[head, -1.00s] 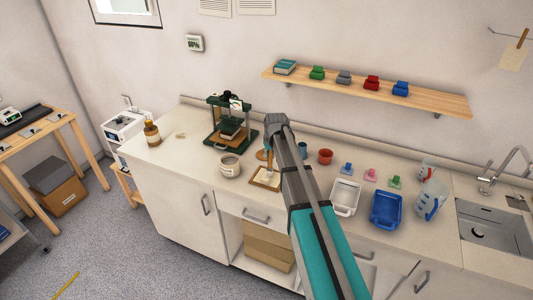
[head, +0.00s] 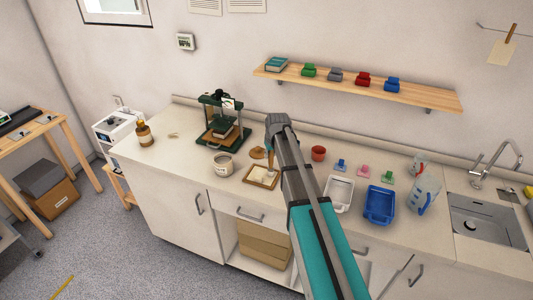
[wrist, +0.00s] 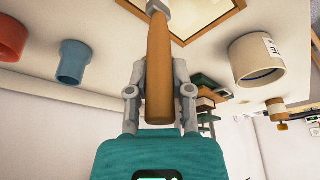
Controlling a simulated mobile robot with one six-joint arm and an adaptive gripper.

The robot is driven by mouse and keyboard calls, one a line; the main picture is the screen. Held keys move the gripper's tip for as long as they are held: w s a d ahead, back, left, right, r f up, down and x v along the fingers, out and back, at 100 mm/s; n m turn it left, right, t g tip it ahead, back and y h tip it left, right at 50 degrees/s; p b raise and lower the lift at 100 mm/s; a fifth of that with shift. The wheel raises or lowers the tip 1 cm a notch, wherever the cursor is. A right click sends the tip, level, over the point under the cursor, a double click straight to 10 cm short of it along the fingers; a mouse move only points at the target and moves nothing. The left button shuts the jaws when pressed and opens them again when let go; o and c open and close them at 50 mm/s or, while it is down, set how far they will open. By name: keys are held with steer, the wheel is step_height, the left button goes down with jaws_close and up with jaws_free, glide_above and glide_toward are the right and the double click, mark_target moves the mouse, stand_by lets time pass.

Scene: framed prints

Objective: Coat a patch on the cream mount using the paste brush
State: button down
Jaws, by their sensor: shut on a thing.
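My gripper (wrist: 160,72) is shut on the wooden handle of the paste brush (wrist: 159,95), seen in the wrist view. The brush's pale metal collar shows at the top edge there; its bristles are out of view. In the head view my arm largely hides the gripper, and a thin part of the brush (head: 271,161) shows beside the arm, above the mount. The cream mount (head: 262,176) lies on the counter with a brown wooden border. It also shows in the wrist view (wrist: 205,12). Whether the bristles touch it, I cannot tell.
A labelled cream pot (head: 222,166) stands left of the mount, with a green press (head: 222,130) behind. A red pot (head: 318,153), a white tray (head: 338,194) and a blue tray (head: 379,206) are to the right. A blue pot (wrist: 72,62) shows in the wrist view.

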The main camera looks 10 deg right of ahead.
steer(key=shift+s+d, duration=0.15)
stand_by(0.3)
steer(key=shift+r+p, duration=3)
steer(key=shift+p, duration=0.05)
steer(key=shift+r+p, duration=1.5)
steer(key=shift+f, duration=0.1)
steer(key=shift+f+b, duration=0.5)
steer(key=shift+b, duration=0.1)
steer(key=shift+f, duration=0.1)
